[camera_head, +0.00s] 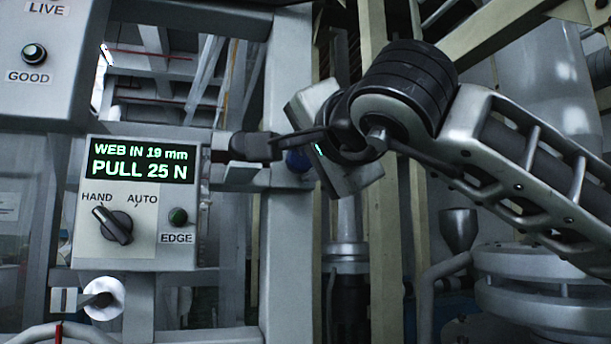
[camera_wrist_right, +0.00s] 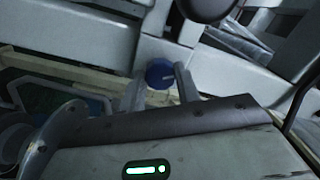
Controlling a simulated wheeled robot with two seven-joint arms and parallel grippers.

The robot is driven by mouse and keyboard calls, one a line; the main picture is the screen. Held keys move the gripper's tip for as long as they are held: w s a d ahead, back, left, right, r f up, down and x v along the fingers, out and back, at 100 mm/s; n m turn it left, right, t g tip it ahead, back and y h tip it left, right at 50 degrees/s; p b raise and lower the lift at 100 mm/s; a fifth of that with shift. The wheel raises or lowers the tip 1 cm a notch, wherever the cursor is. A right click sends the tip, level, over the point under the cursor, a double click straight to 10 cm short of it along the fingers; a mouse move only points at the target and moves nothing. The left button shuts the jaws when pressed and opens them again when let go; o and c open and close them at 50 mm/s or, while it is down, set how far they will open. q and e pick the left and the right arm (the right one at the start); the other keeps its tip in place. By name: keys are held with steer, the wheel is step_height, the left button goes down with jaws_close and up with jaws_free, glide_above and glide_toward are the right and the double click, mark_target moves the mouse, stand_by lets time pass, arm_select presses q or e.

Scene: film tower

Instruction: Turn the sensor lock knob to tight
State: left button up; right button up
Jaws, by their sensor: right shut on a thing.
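The sensor lock knob appears to be the blue round knob (camera_wrist_right: 160,74) in the wrist view, with a pale pointer line towards its right side. A small blue part of it (camera_head: 298,160) shows in the head view at the grey post, mostly hidden by my gripper. My right gripper (camera_wrist_right: 161,88) has one finger on each side of the knob and is shut on it. No tight or loose label is readable. My left gripper is not in view.
A control box (camera_head: 139,203) left of the post reads "WEB IN 19 mm, PULL 25 N"; its selector (camera_head: 113,226) points to HAND. A panel (camera_head: 40,60) labelled LIVE and GOOD is above. Beams crowd around my right arm. A pale roller end (camera_head: 104,298) sits below the box.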

steer(key=m+b, duration=0.3)
steer(key=shift+f+m, duration=0.25)
steer(key=shift+m, duration=0.15)
steer(key=m+b, duration=0.3)
steer(key=shift+m, duration=0.4)
steer(key=m+b, duration=0.1)
steer(key=m, duration=0.1)
steer(key=shift+m+h+b, duration=0.3)
steer(key=shift+m, duration=0.1)
steer(key=m+b, duration=0.1)
steer(key=m, duration=0.3)
steer(key=shift+r+b, duration=0.1)
steer(key=shift+b, duration=0.3)
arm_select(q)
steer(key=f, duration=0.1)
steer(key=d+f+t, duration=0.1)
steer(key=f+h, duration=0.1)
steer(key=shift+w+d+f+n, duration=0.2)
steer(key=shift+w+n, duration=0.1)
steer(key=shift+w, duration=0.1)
arm_select(e)
steer(key=shift+m, duration=0.5)
steer(key=o, duration=0.9)
steer(key=shift+o, duration=0.4)
steer(key=shift+t, duration=0.3)
